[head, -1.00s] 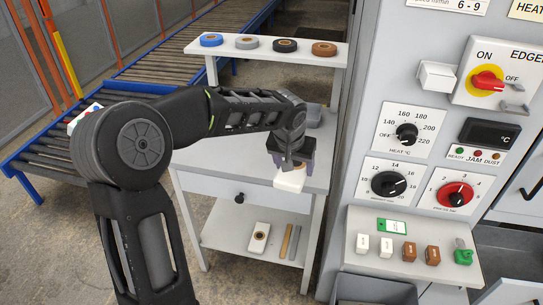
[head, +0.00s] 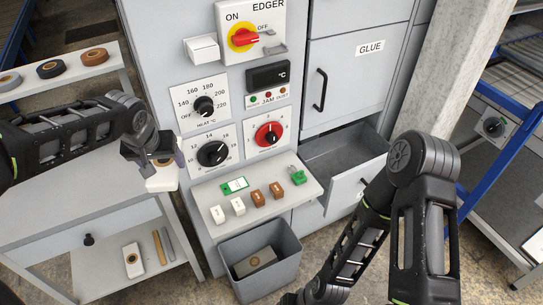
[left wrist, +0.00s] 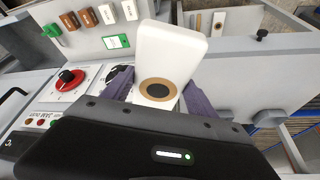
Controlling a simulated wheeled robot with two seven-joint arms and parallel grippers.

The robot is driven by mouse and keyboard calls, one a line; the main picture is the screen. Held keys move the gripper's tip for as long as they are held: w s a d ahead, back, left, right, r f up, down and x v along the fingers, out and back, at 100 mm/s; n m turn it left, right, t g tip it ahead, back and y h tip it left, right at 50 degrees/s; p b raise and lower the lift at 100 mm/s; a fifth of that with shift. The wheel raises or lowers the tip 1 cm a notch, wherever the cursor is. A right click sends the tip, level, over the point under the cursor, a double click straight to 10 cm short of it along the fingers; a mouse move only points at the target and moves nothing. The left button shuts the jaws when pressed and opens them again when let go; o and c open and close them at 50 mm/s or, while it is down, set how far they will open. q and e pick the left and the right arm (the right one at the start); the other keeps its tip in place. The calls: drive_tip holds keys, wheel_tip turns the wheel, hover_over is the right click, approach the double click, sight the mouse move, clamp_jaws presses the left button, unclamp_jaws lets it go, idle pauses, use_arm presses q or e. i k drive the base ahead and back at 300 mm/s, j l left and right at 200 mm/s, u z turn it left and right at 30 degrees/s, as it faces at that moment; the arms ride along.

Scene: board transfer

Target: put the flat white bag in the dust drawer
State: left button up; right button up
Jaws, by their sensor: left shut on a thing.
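A flat white bag (left wrist: 170,50) with a brown ring around a dark centre is in the jaws of my left gripper (left wrist: 158,100). In the head view, my left gripper (head: 152,158) holds the bag (head: 162,180) above the left table's right end, beside the grey machine. A grey drawer (head: 345,165) stands open and looks empty, below the GLUE door. Its front label is mostly hidden by my right arm, so I cannot read whether it is the dust drawer. My right gripper is out of view below the picture.
A similar white piece (head: 132,260) lies on the lower shelf beside two sticks. A grey bin (head: 262,262) with a dull block inside stands below the machine's ledge (head: 205,195), which carries white and brown blocks and a green piece. Tape rolls (head: 50,69) sit at upper left.

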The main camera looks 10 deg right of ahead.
sight(354, 162)
drive_tip(key=i+z, duration=0.1)
drive_tip(key=z, duration=2.05)
drive_tip(key=i+j, duration=0.2)
drive_tip(key=j, duration=0.2)
drive_tip(key=i+j, duration=0.25)
drive_tip(key=j, duration=0.1)
